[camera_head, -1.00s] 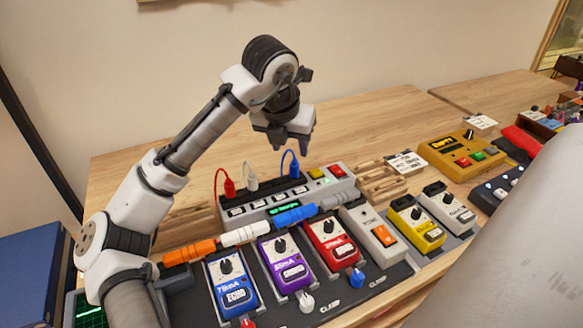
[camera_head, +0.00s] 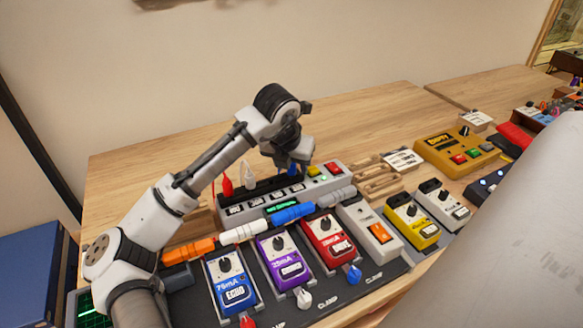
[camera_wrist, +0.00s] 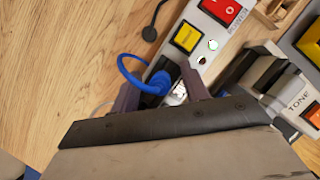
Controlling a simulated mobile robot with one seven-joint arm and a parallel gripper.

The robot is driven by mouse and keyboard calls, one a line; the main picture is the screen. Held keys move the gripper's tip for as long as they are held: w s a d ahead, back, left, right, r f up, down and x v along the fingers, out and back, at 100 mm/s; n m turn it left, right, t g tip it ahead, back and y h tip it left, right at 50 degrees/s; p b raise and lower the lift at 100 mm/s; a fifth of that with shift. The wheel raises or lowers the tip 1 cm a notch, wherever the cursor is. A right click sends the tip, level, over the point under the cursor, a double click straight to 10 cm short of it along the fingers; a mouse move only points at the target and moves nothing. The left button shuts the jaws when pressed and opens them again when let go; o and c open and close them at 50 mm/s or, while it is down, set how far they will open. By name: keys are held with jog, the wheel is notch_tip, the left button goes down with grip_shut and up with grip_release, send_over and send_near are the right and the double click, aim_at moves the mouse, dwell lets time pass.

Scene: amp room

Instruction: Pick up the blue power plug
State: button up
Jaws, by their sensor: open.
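The blue power plug (camera_wrist: 158,83) with its looped blue cable stands in the power strip (camera_wrist: 207,33). In the wrist view it lies between the two fingers of my gripper (camera_wrist: 158,80), which is open, one finger on each side. I cannot tell whether either finger touches it. In the head view my gripper (camera_head: 291,166) is low over the right end of the plug row and covers most of the blue plug. The red plug (camera_head: 227,186) and white plug (camera_head: 249,178) stand to the left in the same strip.
Several pedals, such as the blue one (camera_head: 231,279) and red one (camera_head: 329,235), stand in front of the strip. Another blue connector (camera_head: 354,274) is at the front. Orange, white and blue cylinders lie between. The table (camera_head: 160,160) behind is clear.

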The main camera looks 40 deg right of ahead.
grip_shut()
jog(key=shift+r, duration=0.1)
